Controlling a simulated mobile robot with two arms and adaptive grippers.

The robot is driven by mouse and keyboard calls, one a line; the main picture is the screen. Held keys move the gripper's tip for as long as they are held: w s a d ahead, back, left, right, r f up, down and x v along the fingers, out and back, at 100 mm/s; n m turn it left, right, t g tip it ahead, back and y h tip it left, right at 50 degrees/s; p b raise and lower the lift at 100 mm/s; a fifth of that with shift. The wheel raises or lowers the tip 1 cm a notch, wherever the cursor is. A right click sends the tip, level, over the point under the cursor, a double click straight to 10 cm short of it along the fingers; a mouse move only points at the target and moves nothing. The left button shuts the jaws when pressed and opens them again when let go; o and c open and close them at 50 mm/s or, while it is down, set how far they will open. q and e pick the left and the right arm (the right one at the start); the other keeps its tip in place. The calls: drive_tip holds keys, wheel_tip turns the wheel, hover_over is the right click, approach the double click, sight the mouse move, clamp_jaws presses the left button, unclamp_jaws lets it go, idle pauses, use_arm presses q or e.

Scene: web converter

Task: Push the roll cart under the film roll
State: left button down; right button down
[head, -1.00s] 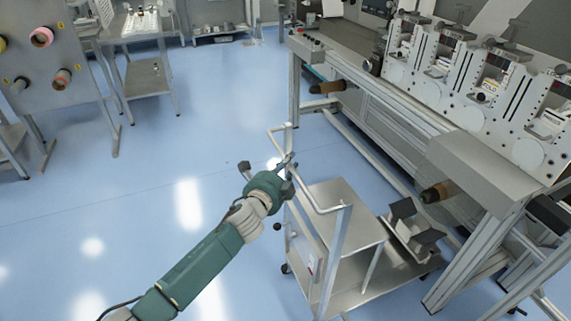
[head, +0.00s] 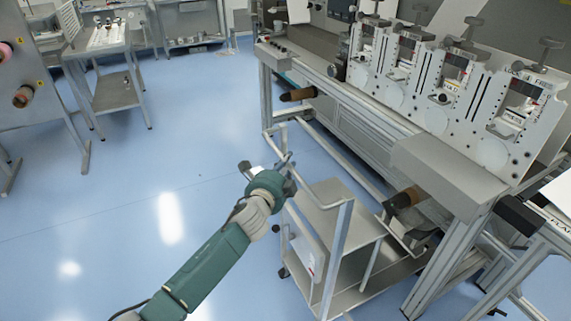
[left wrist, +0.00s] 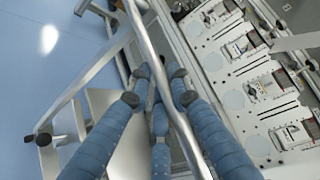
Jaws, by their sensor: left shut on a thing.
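The roll cart (head: 343,242) is a metal two-shelf trolley with a tube handle on its left side and a dark V-shaped cradle (head: 398,232) at its right end. My left gripper (head: 286,172) is shut on the cart handle. In the left wrist view, the blue-padded fingers (left wrist: 155,82) close around the handle bar (left wrist: 151,50). The film roll, with a brown core (head: 405,198), sticks out from the machine just above the cradle; the cradle is partly hidden below it. Whether they line up exactly I cannot tell. My right gripper is out of view.
The converting machine (head: 440,170) stands along the right, its frame leg (head: 432,270) close to the cart's right end. Another brown core (head: 298,95) sticks out farther back. A table (head: 105,42) and roll rack (head: 25,62) stand at the left. The blue floor (head: 150,185) between is clear.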

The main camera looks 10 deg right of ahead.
use_arm(q)
drive_tip(key=c, duration=1.6)
unclamp_jaws()
drive_tip(key=shift+d, duration=0.15)
drive_tip(key=shift+o, duration=0.2)
drive_tip(key=shift+d, duration=0.1)
drive_tip(key=v, duration=1.2)
